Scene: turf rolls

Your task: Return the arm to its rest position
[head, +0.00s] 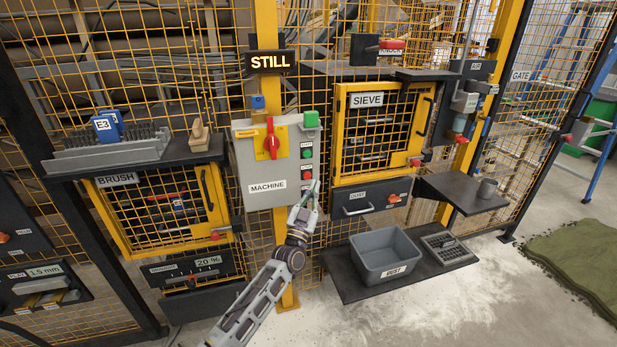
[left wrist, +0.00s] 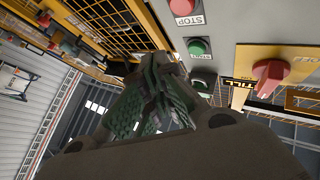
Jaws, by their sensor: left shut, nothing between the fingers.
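My left gripper (head: 308,200) is shut and empty. In the head view it is raised in front of the lower right part of the grey machine box (head: 260,190), below its column of buttons. I cannot tell whether its fingertips touch the box. In the left wrist view the gripper's closed fingers (left wrist: 160,85) point at the box face, near a green button (left wrist: 197,46) and a red stop button (left wrist: 183,6). A red rotary switch (left wrist: 272,76) also shows there. My right gripper is in neither view.
To the right, a shelf holds a grey dust bin (head: 385,255). The brush cabinet (head: 165,207) is at left, the sieve cabinet (head: 380,130) at right.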

